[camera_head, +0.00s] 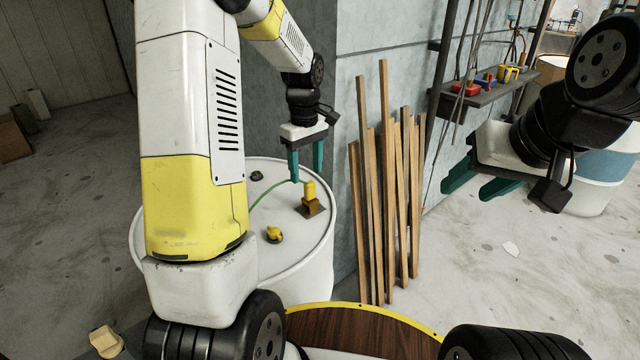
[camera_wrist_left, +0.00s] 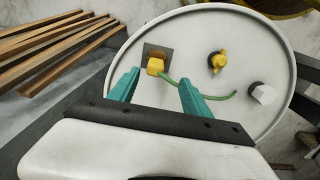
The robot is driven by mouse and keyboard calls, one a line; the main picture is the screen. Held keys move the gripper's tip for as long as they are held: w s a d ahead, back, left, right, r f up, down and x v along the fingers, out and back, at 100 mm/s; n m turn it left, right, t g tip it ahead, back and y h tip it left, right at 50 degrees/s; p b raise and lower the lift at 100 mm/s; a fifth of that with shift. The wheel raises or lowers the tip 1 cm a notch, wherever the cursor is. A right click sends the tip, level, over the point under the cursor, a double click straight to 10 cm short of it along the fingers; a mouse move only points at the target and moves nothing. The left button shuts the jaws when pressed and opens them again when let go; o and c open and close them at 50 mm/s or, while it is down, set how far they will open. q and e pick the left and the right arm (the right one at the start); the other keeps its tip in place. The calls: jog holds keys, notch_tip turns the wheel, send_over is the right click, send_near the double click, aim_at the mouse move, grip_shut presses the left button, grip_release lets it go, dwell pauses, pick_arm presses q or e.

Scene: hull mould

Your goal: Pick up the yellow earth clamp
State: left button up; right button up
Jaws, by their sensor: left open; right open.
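The yellow earth clamp (camera_head: 309,189) stands on a brown metal plate (camera_head: 313,208) on top of a white drum (camera_head: 322,240). A green cable (camera_head: 265,192) runs from the clamp across the drum lid. The clamp also shows in the left wrist view (camera_wrist_left: 155,65), beyond the fingertips and nearer the left finger. My left gripper (camera_head: 306,174) is open and empty, pointing down just above the clamp; I cannot tell the exact gap. My right gripper (camera_head: 465,193) is open and empty, in the air at the right, away from the drum.
A small yellow fitting (camera_head: 274,234) and a dark cap (camera_head: 256,176) also sit on the drum lid. Wooden planks (camera_head: 385,190) lean on the grey wall right of the drum. A shelf (camera_head: 485,95) holds small coloured items. A round wooden top (camera_head: 360,328) is in front.

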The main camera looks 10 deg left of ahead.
aim_at(310, 192)
pick_arm(q)
jog(key=f, duration=0.8)
jog(key=shift+w+d+f, duration=0.15)
jog(key=shift+w+d, duration=0.15)
jog(key=shift+w, duration=0.1)
grip_shut()
